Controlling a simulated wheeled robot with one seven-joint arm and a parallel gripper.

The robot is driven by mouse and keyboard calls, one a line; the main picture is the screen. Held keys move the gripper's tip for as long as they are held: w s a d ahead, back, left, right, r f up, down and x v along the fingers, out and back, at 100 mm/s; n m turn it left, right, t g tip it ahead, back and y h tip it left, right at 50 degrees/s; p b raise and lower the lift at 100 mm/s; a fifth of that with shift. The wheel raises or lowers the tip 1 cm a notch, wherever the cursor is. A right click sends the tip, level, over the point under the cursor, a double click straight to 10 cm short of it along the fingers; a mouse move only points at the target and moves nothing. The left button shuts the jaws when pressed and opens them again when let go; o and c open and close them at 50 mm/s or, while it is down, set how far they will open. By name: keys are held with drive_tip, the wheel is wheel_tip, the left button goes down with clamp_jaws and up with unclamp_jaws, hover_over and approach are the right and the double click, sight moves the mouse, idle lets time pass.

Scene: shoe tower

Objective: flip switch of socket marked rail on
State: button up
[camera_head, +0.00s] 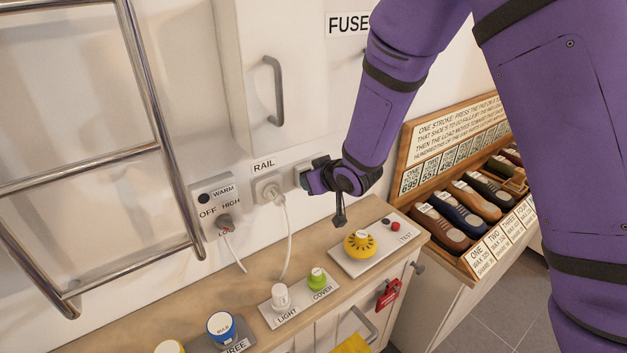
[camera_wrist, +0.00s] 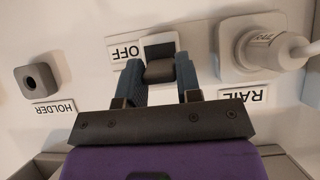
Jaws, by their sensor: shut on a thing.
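The socket marked RAIL (camera_head: 268,186) is on the wall, with a white plug and a hanging cord in it. In the wrist view, the same socket (camera_wrist: 236,42) with its white plug (camera_wrist: 283,50) stands to the right, with an upside-down RAIL label (camera_wrist: 243,96). Beside it is a small switch plate with a dark switch lever (camera_wrist: 160,71) and an OFF label (camera_wrist: 126,52). My gripper (camera_wrist: 160,78) has its two blue fingers closed on the lever's sides. In the head view my gripper (camera_head: 314,178) is at the wall right of the socket, hiding most of the switch.
Below is a wooden counter (camera_head: 190,300) with a yellow knob (camera_head: 360,243). The wrist view shows a square holder (camera_wrist: 38,80).

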drive_tip(key=o, duration=0.9)
drive_tip(key=v, duration=1)
drive_tip(key=shift+s+d+r, duration=0.2)
drive_tip(key=shift+s, duration=0.05)
